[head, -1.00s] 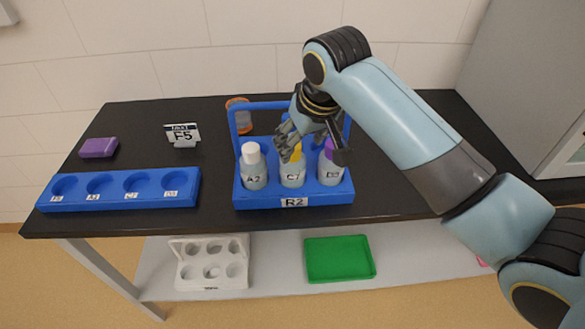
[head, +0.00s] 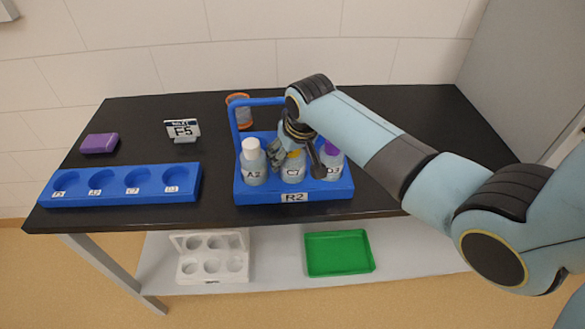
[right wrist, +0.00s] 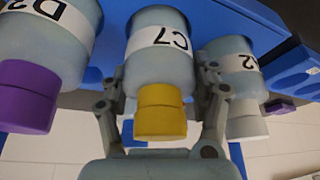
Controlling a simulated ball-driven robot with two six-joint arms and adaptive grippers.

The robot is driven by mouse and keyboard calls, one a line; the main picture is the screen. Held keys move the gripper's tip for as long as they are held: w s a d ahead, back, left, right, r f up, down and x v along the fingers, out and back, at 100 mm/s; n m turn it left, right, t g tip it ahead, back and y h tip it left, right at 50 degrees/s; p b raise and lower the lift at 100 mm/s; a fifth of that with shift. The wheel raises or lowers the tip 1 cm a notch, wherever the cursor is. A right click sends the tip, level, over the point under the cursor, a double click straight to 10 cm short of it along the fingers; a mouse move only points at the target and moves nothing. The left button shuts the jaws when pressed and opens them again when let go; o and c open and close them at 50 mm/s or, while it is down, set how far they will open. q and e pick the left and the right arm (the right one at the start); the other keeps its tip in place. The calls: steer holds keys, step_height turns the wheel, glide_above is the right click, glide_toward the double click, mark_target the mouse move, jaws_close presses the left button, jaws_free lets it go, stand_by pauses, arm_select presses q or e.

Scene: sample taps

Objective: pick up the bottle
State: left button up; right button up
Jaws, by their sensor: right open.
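A blue carrier (head: 293,197) labelled R2 holds three pale bottles in a row. The middle bottle (head: 293,176), labelled C7, has a yellow cap; it also shows in the right wrist view (right wrist: 160,62), cap towards the camera. On its left is the white-capped A2 bottle (head: 253,166), on its right a purple-capped bottle (head: 331,163) whose label starts with D. My right gripper (head: 297,158) is open, lowered at the C7 bottle. In the right wrist view its fingers (right wrist: 163,90) stand on either side of that bottle. Contact cannot be told. My left gripper is not in view.
The neighbouring bottles stand close to the fingers. The carrier's handle (head: 233,120) rises behind. A blue four-hole rack (head: 120,198), purple block (head: 99,143), F5 sign (head: 183,130) and orange-rimmed jar (head: 239,112) share the black table. A green tray (head: 340,253) and white rack (head: 211,278) are below.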

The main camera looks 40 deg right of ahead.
steer(key=c, duration=1)
steer(key=shift+c, duration=0.2)
steer(key=shift+r, duration=0.1)
